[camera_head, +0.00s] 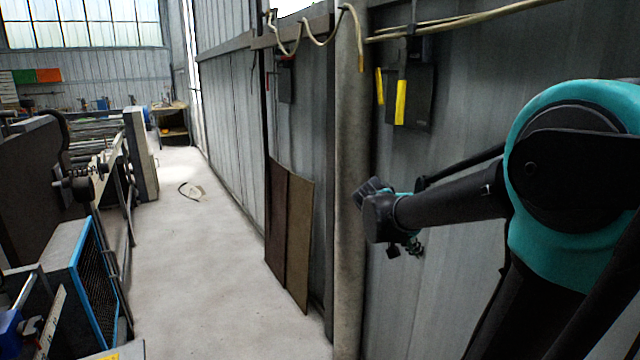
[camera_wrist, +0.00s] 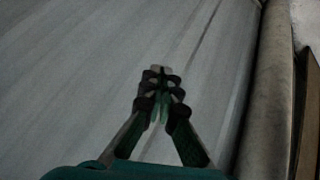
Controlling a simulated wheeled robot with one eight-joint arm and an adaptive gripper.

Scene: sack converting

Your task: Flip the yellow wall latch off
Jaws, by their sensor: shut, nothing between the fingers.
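A dark wall box (camera_head: 418,95) hangs on the grey corrugated wall at the upper right of the head view. A long yellow handle (camera_head: 401,103) stands upright on its front, and a slimmer yellow bar (camera_head: 380,86) is to its left. I cannot tell which of the two is the latch. My gripper (camera_head: 404,249) is well below the box, in front of the wall and apart from both yellow parts. In the wrist view my gripper (camera_wrist: 160,78) has its fingers together and empty, with only bare wall beyond. The yellow parts are not in the wrist view.
A round column (camera_head: 348,200) stands just left of my gripper and also shows in the wrist view (camera_wrist: 268,100). Brown boards (camera_head: 298,240) lean on the wall left of it. Cables (camera_head: 450,20) run above the box. Machinery (camera_head: 75,250) lines the left; the floor between is mostly clear.

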